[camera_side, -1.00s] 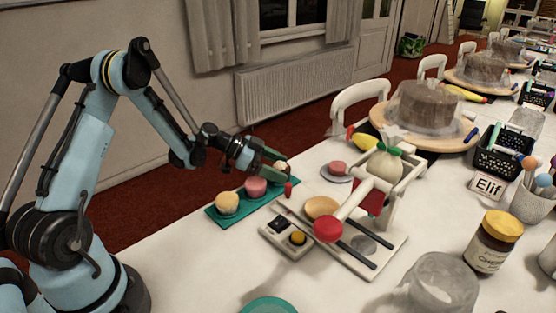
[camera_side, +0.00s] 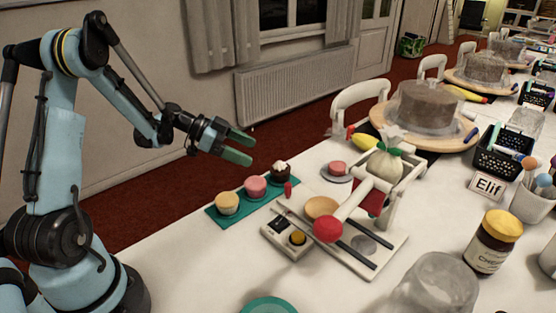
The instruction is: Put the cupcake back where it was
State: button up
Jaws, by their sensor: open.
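Three cupcakes stand in a row on a teal tray (camera_side: 214,216): a yellow-topped one (camera_side: 228,204) at the left, a pink one (camera_side: 255,187) in the middle, and a dark one with a white top (camera_side: 281,172) at the right end. My gripper (camera_side: 245,147) has green fingers, spread apart and empty. It is in the air above and behind the tray, up and left of the dark cupcake and clear of all three. A pink-topped item (camera_side: 338,168), perhaps another cupcake, sits on a small grey plate (camera_side: 337,179) to the right of the tray.
A white device with a red-ended lever (camera_side: 327,229) and a control box (camera_side: 288,238) stands right of the tray. A small red item (camera_side: 288,190) is by the tray's right end.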

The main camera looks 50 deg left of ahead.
jog(key=s+d+r+n+y, duration=0.3)
jog(key=s+d+n+y, duration=0.1)
jog(key=s+d, duration=0.2)
jog(key=s+d+r+n+g+y, duration=0.1)
jog(key=s+d+r+n+y, duration=0.2)
jog(key=s+d, duration=0.4)
jog(key=shift+d+r+n+y, duration=0.35)
jog(key=shift+n+y, duration=0.45)
jog(key=shift+n, duration=0.2)
jog(key=shift+s, duration=0.1)
dwell(0.5)
